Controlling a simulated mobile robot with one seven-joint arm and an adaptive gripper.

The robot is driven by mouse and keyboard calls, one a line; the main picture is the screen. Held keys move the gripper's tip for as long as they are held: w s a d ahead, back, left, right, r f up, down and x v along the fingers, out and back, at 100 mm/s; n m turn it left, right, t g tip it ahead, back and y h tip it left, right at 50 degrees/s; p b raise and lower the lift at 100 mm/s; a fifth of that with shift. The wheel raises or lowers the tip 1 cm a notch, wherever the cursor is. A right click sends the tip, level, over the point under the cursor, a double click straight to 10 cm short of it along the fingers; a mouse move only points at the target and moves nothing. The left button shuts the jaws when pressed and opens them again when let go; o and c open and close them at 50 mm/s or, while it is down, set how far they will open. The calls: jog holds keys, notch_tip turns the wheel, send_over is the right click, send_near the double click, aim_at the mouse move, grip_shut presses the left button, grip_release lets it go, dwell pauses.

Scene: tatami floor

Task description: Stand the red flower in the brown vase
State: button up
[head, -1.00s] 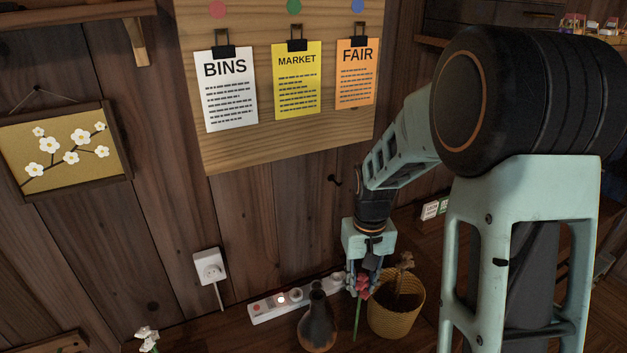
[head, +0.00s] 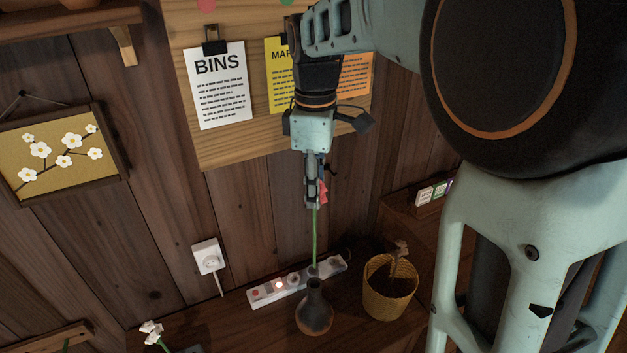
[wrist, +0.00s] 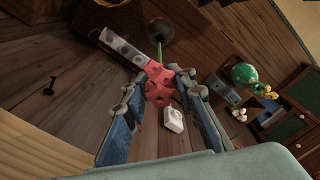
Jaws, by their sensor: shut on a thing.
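My gripper (head: 314,192) is shut on the red flower (head: 322,192), high over the bench. The flower's green stem hangs almost straight down from the jaws. Its lower end shows just above the mouth of the brown vase (head: 315,315); whether the tip is over or inside the mouth I cannot tell. The vase is dark, round-bellied and narrow-necked, and stands upright. In the wrist view the red bloom (wrist: 160,86) sits between my two fingers (wrist: 160,95). The stem runs from it toward the vase (wrist: 160,28) at the top.
A white power strip (head: 270,292) with a lit switch lies behind the vase. A yellow woven basket (head: 391,293) stands to its right. A wall socket (head: 207,257) and white flowers (head: 152,330) are to the left. The plank wall is close behind.

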aim_at(315, 214)
jog(key=shift+f+b, duration=2.4)
jog(key=shift+f, duration=0.6)
jog(key=shift+p, duration=0.3)
jog(key=shift+f, duration=0.1)
